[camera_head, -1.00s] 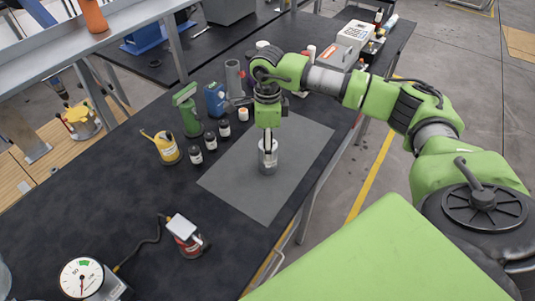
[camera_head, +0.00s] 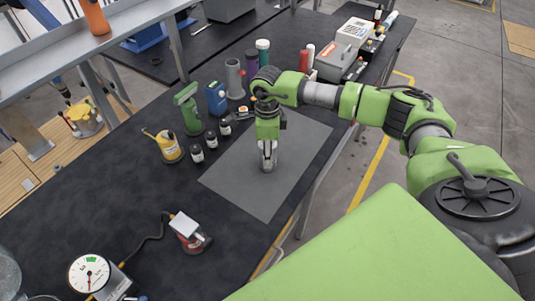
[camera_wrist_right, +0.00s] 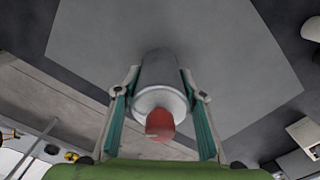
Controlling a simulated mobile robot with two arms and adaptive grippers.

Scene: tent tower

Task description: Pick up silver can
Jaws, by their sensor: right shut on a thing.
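The silver can (camera_head: 268,165) stands on the grey mat (camera_head: 235,184) on the dark workbench. My right gripper (camera_head: 267,150) reaches down from above, its fingers on either side of the can and covering its upper part in the head view. In the right wrist view, the can (camera_wrist_right: 160,75) lies between the two fingers of my right gripper (camera_wrist_right: 160,88), with a red cap (camera_wrist_right: 159,124) at its near end. The right gripper is shut on the can. Whether the can's base touches the mat cannot be told. My left gripper is not in view.
A yellow oil can (camera_head: 169,149), small dark bottles (camera_head: 197,154), a green tool (camera_head: 188,112) and a blue container (camera_head: 216,98) stand left of the mat. The mat around the silver can is clear.

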